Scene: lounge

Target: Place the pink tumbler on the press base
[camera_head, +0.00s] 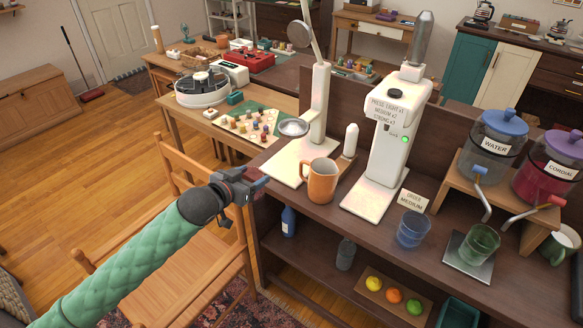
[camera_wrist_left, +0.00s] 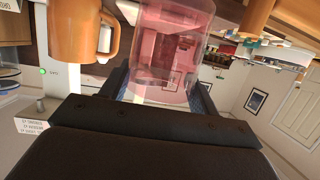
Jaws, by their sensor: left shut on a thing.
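The pink tumbler (camera_wrist_left: 172,45) is clear pink and sits between the fingers of my left gripper (camera_wrist_left: 165,88) in the left wrist view. The white lever press (camera_head: 321,100) has a long arm, a metal dish and a flat pale base (camera_head: 284,168) on the counter. Nothing is seen standing on the base's bare front part. My right gripper is out of view.
An orange mug (camera_head: 322,182) stands right beside the press base. A white dispenser (camera_head: 395,130) with its own base stands further right, then a blue tumbler (camera_head: 412,230) and a green tumbler (camera_head: 481,243). A wooden chair (camera_head: 200,215) stands below my left arm.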

